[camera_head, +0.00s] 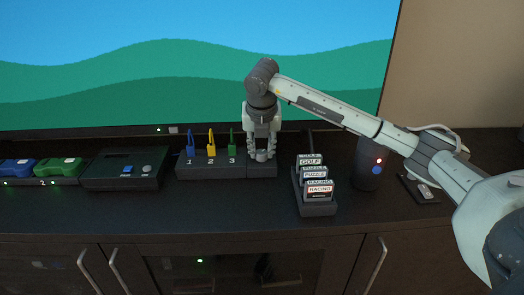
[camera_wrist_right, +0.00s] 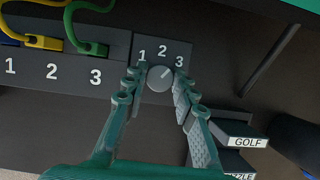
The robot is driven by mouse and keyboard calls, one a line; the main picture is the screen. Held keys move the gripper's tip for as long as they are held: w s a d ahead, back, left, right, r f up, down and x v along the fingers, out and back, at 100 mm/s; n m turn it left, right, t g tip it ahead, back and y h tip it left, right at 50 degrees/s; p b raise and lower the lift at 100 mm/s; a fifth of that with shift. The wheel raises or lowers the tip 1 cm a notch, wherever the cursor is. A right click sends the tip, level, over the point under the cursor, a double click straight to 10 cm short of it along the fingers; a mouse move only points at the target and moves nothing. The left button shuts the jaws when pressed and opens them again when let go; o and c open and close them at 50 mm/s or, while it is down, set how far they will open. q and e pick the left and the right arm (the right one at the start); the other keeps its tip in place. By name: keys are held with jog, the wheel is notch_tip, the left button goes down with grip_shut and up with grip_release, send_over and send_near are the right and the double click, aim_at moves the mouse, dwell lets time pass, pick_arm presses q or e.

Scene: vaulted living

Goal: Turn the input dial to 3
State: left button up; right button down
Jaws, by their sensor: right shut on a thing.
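The input dial (camera_wrist_right: 160,79) is a small round grey knob on a dark box, with white numbers 1, 2 and 3 in an arc above it. A pale mark on the knob seems to point up and right, towards the 3. My right gripper (camera_wrist_right: 158,88) points down at the dial, its fingers on both sides of the knob and shut on it. In the head view my right gripper (camera_head: 262,156) stands over the right end of the switch box (camera_head: 205,171) and hides the dial. My left gripper is not in view.
Blue, yellow (camera_head: 211,144) and green plugs stand in ports 1, 2 and 3 left of the dial. A rack of game cartridges (camera_head: 318,209) is close on the right, with a dark cylinder (camera_head: 368,170) beyond. A console (camera_head: 124,170) lies left; the screen (camera_head: 150,75) is behind.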

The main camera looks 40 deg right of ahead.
jog(key=shift+m, duration=0.8)
jog(key=shift+g, duration=0.3)
jog(key=c, duration=1.2)
grip_release()
jog(key=shift+h, duration=0.3)
jog(key=v, duration=1.2)
